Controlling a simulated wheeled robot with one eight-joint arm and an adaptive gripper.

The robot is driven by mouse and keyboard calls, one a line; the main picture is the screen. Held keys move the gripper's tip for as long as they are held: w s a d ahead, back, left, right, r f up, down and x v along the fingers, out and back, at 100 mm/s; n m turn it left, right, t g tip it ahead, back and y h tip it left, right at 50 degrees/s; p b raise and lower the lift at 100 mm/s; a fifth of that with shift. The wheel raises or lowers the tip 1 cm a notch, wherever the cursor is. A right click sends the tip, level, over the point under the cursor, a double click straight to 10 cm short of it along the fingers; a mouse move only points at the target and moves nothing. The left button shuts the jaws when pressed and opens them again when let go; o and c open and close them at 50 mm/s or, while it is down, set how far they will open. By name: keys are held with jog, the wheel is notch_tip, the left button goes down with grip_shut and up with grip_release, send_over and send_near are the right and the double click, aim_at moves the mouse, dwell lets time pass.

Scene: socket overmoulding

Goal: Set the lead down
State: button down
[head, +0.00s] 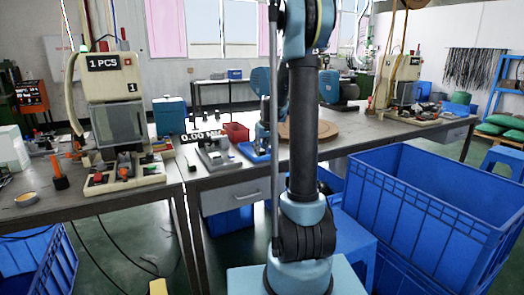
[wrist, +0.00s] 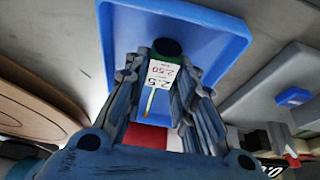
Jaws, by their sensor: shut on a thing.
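My gripper (wrist: 167,75) is shut on the lead in the wrist view. The lead shows as a dark round end with a white printed label (wrist: 162,73) and a thin yellowish strip below it, between the two ribbed blue fingers. The rest of the lead is hidden by the fingers. A shallow blue tray (wrist: 225,35) lies behind the fingertips; I cannot tell whether the lead touches it. In the head view my gripper (head: 263,143) is small, over the blue tray (head: 248,156) on the bench, and the lead is not discernible.
A weighing scale (head: 216,158) with a 0.00 readout stands left of the tray. A red bin (head: 235,132) is behind it, and a round wooden board (head: 307,131) lies to the right. A beige press (head: 112,105) stands left.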

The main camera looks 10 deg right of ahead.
jog(key=c, duration=1.3)
grip_release()
jog(key=shift+c, duration=0.2)
jog(key=v, duration=1.2)
jog(key=s+a+f+m, duration=0.1)
jog(key=s+f, duration=0.1)
jog(key=s, duration=0.9)
jog(key=s+a+f+m, duration=0.1)
jog(key=s, duration=1)
jog(key=s+f+g, duration=0.1)
jog(key=s+f, duration=0.5)
jog(key=s, duration=0.3)
jog(key=s+d+f+m+g+h, duration=0.1)
jog(key=s+f, duration=0.5)
jog(key=s, duration=0.3)
jog(key=shift+s+d, duration=0.3)
jog(key=shift+d, duration=0.05)
jog(key=shift+f, duration=0.1)
